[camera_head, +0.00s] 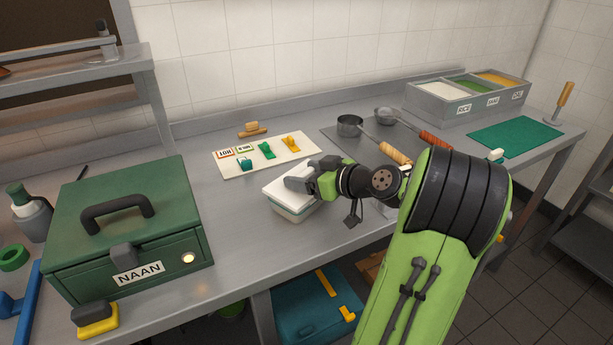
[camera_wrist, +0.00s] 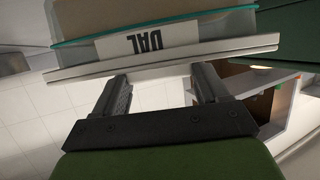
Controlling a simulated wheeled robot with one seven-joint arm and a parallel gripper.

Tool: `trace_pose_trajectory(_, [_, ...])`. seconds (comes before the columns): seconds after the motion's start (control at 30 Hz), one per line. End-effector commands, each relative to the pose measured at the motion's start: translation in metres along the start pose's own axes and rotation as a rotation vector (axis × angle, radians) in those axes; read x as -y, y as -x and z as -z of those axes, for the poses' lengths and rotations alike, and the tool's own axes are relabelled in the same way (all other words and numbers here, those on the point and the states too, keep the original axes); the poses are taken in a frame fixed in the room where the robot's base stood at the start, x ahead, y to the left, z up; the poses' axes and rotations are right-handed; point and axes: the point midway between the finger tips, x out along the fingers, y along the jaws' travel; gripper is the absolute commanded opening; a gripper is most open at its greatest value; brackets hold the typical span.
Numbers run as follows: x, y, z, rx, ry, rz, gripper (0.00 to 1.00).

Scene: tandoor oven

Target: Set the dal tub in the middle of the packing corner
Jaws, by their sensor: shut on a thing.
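The dal tub (camera_head: 291,212) has a white lid and a pale body, and is at the front of the steel counter (camera_head: 240,200) in the head view. My gripper (camera_head: 303,184) is shut on it from the right. In the wrist view the tub (camera_wrist: 190,33) fills the top, with its DAL label upside down, and my gripper's fingers (camera_wrist: 163,75) reach its lid edge. I cannot tell whether the tub rests on the counter or hangs just above it. No sign names the packing corner; a bare green mat (camera_head: 515,137) lies at the counter's right end.
A green NAAN box (camera_head: 125,228) stands left of the tub. Behind the tub is a white board (camera_head: 262,155) with coloured clips. Ladles (camera_head: 350,125) lie on a dark mat at back right. A labelled three-bin container (camera_head: 450,108) stands beyond, beside the green mat.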

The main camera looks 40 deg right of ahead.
Motion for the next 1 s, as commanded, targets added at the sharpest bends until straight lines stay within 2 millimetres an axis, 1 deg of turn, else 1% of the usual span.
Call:
trace_pose_trajectory(0.07, [0.0, -0.001, -0.003, -0.002, 0.002, 0.0, 0.0])
trace_pose_trajectory(0.1, [0.0, -0.001, -0.003, 0.0, 0.0, 0.001, 0.79])
trace_pose_trajectory(0.23, [0.0, -0.001, -0.002, 0.001, 0.0, 0.001, 0.99])
trace_pose_trajectory(0.47, [0.0, -0.001, -0.002, 0.002, -0.001, 0.001, 0.99])
trace_pose_trajectory(0.57, [-0.001, 0.004, 0.002, 0.002, -0.002, -0.001, 0.99])
trace_pose_trajectory(0.67, [-0.002, 0.026, 0.001, 0.003, -0.003, -0.006, 0.99])
trace_pose_trajectory(0.8, [-0.002, 0.067, 0.002, 0.002, -0.003, -0.007, 0.99])
trace_pose_trajectory(0.9, [-0.001, 0.092, 0.002, 0.001, -0.003, -0.005, 0.99])
trace_pose_trajectory(1.0, [-0.001, 0.109, 0.002, 0.001, -0.002, -0.004, 0.99])
